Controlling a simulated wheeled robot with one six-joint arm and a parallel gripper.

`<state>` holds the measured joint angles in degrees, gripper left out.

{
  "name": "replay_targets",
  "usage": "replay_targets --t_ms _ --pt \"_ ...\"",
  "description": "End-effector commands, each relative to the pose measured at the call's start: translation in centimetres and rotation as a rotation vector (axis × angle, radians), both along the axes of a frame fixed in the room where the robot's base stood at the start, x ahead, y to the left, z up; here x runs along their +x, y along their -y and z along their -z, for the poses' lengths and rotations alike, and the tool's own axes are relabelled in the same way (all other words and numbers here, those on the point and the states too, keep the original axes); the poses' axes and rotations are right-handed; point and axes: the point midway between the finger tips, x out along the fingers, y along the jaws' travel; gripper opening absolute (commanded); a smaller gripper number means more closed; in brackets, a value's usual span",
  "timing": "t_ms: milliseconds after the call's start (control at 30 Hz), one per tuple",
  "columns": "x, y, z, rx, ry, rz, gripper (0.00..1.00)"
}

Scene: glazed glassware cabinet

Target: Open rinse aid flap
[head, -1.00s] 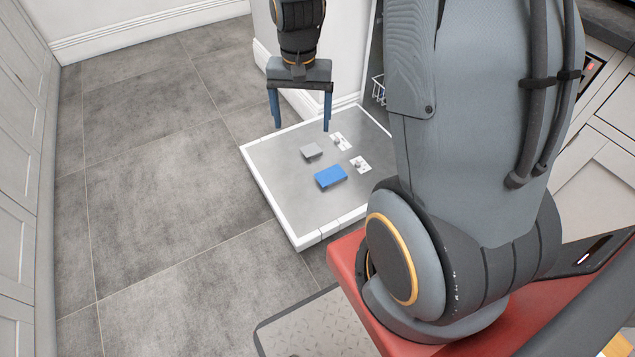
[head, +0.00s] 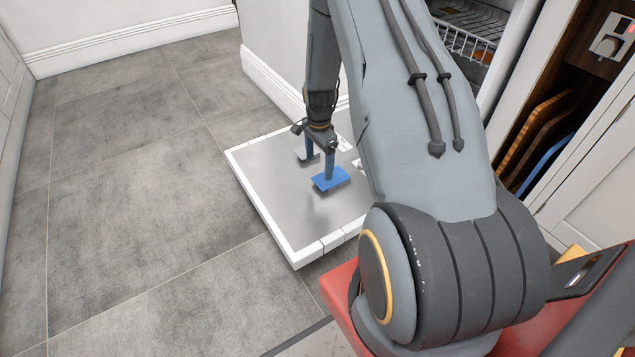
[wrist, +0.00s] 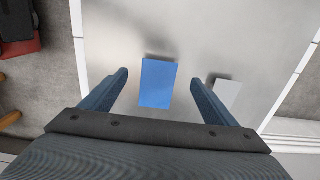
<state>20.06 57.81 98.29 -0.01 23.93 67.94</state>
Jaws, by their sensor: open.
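The open door (head: 285,205) lies flat, with a brushed metal inner face and a white rim. A blue flap (head: 337,182) and a smaller grey flap (head: 299,157) sit on it; no label shows which one is the rinse aid flap. My gripper (head: 320,162) is open and empty, pointing down close over these flaps. In the wrist view, the blue flap (wrist: 158,84) lies between my two fingers (wrist: 160,79), with a gap on each side. The grey flap (wrist: 226,97) lies outside the right finger. I cannot tell the fingertips' exact height above the metal.
A wire rack (head: 462,42) shows inside the appliance at the upper right. An open cabinet with boards (head: 540,125) stands at the right. A white wall (head: 275,40) stands behind the door. The grey tiled floor (head: 130,200) on the left is clear.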

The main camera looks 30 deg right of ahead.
Motion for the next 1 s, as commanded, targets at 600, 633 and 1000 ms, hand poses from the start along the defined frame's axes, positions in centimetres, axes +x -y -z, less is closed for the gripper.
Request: replay_targets --t_ms 600,633,1000 --pt "0.1 0.0 7.4 0.0 0.001 0.001 0.81" --pt "0.1 0.0 7.5 0.0 0.001 0.001 0.81" --pt "0.1 0.0 7.6 0.0 0.001 0.001 0.66"
